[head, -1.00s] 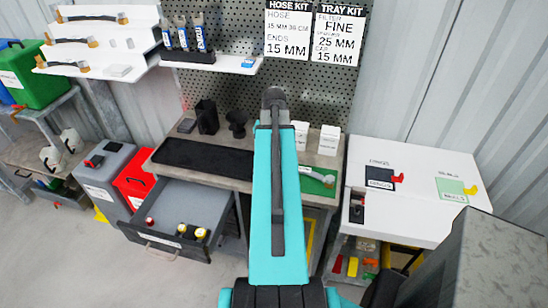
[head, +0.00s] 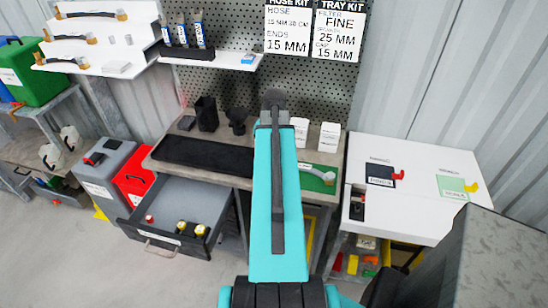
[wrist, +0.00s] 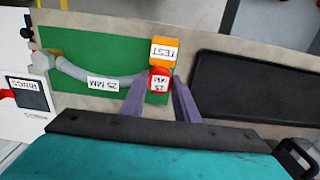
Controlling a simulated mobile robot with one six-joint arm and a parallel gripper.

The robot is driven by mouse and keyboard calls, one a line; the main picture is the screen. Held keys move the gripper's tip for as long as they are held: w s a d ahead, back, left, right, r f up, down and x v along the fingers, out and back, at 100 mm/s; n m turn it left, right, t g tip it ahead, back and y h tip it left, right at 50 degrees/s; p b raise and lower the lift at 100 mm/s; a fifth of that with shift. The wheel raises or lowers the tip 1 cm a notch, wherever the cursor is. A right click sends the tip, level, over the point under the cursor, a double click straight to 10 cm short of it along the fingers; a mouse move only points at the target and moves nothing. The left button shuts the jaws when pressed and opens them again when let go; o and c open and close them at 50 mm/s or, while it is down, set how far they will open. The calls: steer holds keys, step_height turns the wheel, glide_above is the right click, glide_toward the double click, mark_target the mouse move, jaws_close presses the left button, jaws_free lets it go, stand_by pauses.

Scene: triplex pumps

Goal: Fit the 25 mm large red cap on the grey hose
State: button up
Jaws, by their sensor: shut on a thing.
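The red cap (wrist: 159,80) has a white label reading 25 and sits between the fingers of my gripper (wrist: 160,88) in the wrist view. My gripper is shut on it. The grey hose (wrist: 118,80) lies curved on a green mat (wrist: 85,48) and has a 25 MM label. Its right end reaches the left finger beside the cap. The finger hides the join, so I cannot tell whether the cap is on the hose. In the head view the hose (head: 318,174) shows right of my arm, which hides the gripper and cap.
An orange block (wrist: 163,50) labelled TEST stands right beside the cap. A pale fitting (wrist: 41,62) is at the hose's left end. A black mat (head: 203,154) lies on the bench. An open drawer (head: 150,237) holds several small caps. White boxes (head: 329,137) stand behind the green mat.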

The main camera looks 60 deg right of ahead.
steer(key=shift+f, duration=0.2)
steer(key=o, duration=1.1)
steer(key=shift+r, duration=0.2)
steer(key=shift+r+p, duration=1)
steer(key=shift+r, duration=0.2)
step_height(320, 180, up, 11)
steer(key=p, duration=0.3)
steer(key=shift+p, duration=0.4)
steer(key=shift+s, duration=0.1)
